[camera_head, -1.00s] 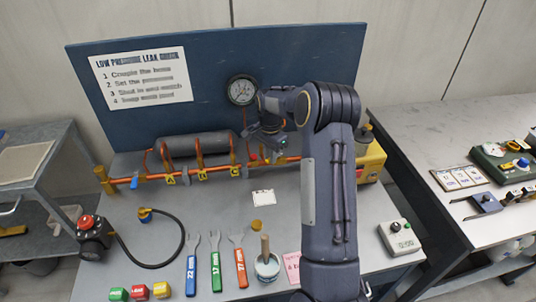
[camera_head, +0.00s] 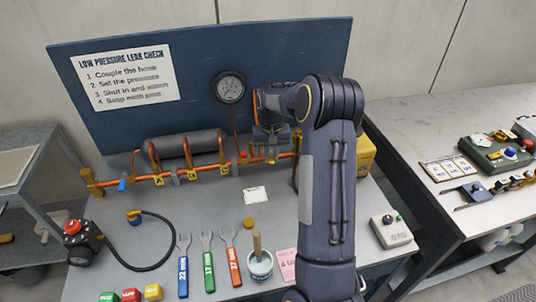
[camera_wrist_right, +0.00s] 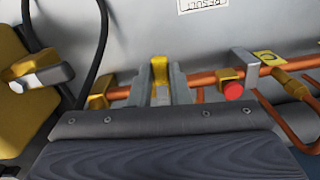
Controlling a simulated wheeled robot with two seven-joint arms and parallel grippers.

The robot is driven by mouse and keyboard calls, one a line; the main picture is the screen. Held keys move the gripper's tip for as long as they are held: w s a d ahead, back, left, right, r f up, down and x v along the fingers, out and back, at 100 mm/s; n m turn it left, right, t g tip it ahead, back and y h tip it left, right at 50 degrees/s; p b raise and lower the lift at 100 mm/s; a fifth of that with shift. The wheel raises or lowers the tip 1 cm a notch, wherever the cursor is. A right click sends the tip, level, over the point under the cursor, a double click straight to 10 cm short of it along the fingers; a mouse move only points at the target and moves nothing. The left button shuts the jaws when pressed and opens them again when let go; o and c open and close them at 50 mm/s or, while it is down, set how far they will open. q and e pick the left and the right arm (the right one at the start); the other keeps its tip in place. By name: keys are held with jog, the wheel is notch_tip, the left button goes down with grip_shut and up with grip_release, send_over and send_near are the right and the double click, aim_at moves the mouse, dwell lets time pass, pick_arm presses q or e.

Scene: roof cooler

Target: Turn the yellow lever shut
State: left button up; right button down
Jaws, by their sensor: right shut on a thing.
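The yellow lever (camera_wrist_right: 159,70) stands between the two grey fingers of my right gripper (camera_wrist_right: 160,88) in the right wrist view. The fingers are shut on it. It sits on the orange copper pipe line (camera_wrist_right: 205,80). In the head view my right gripper (camera_head: 271,157) is at the right part of the pipe line, in front of the blue back panel. The fingers and wrist hide much of the lever there. My left gripper is not in view.
A red knob (camera_wrist_right: 234,91) is on the pipe close beside my right gripper. A pressure gauge (camera_head: 229,87) is on the panel above. A yellow box (camera_head: 365,154) stands right of the gripper. Wrenches, a pot (camera_head: 260,266) and a black hose (camera_head: 165,225) lie on the bench front.

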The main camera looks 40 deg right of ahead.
jog(key=shift+s+d+n, duration=0.1)
jog(key=shift+d+n, duration=0.15)
jog(key=shift+n, duration=0.45)
jog(key=c, duration=1.4)
grip_release()
jog(key=shift+o, duration=0.2)
jog(key=shift+r, duration=0.1)
notch_tip(320, 180, up, 8)
jog(key=shift+f+b, duration=0.25)
jog(key=shift+b, duration=0.05)
jog(key=shift+r, duration=0.1)
